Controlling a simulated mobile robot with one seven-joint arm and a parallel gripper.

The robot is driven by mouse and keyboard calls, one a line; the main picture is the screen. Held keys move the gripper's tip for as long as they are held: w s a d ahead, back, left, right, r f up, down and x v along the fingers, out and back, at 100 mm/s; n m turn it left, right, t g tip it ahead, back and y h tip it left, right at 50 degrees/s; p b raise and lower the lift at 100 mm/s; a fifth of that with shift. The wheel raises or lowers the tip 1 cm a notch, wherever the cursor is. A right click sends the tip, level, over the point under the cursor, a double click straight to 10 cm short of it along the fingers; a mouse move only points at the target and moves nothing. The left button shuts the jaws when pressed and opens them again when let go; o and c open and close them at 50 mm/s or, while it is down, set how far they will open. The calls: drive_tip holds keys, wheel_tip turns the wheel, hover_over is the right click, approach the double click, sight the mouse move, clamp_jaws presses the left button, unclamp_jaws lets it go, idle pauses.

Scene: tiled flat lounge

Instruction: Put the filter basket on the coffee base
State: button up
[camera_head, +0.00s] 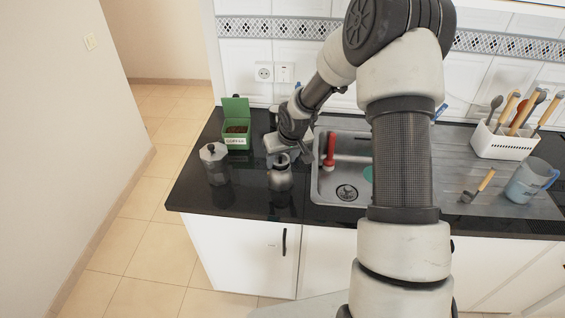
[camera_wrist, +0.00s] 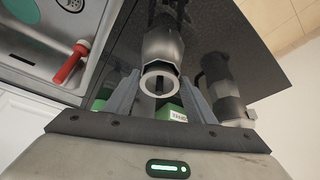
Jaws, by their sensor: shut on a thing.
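My gripper (camera_head: 284,148) is at the end of the arm, low over the counter left of the sink. In the wrist view its two fingers (camera_wrist: 161,84) stand on either side of the filter basket (camera_wrist: 160,79), which shows as a pale ring with a dark centre. The gripper is shut on it. The metal coffee base (camera_head: 280,179) stands on the black counter directly below the gripper. In the wrist view the faceted base (camera_wrist: 163,48) appears just beyond the ring. I cannot tell whether basket and base touch. In the head view the basket is mostly hidden by the gripper.
A grey moka pot top (camera_head: 214,164) stands left of the base. A green coffee box (camera_head: 237,132) with an open lid is behind. The sink (camera_head: 325,193) with a red-handled item (camera_head: 330,150) is to the right. The counter's front left is clear.

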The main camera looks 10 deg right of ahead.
drive_tip(key=s+f, duration=0.1)
drive_tip(key=f+b, duration=0.1)
drive_tip(key=shift+s+d+f, duration=0.2)
drive_tip(key=shift+s+f, duration=0.15)
drive_tip(key=shift+f, duration=0.15)
drive_tip(key=o, duration=1)
drive_tip(key=shift+d, duration=0.1)
drive_tip(key=shift+w+r+p, duration=0.15)
drive_tip(key=shift+r+p, duration=0.55)
drive_tip(key=shift+r, duration=0.1)
drive_tip(key=v, duration=0.7)
drive_tip(key=w+v, duration=0.1)
drive_tip(key=v, duration=0.3)
drive_tip(key=shift+r+p, duration=0.3)
drive_tip(key=shift+r, duration=0.15)
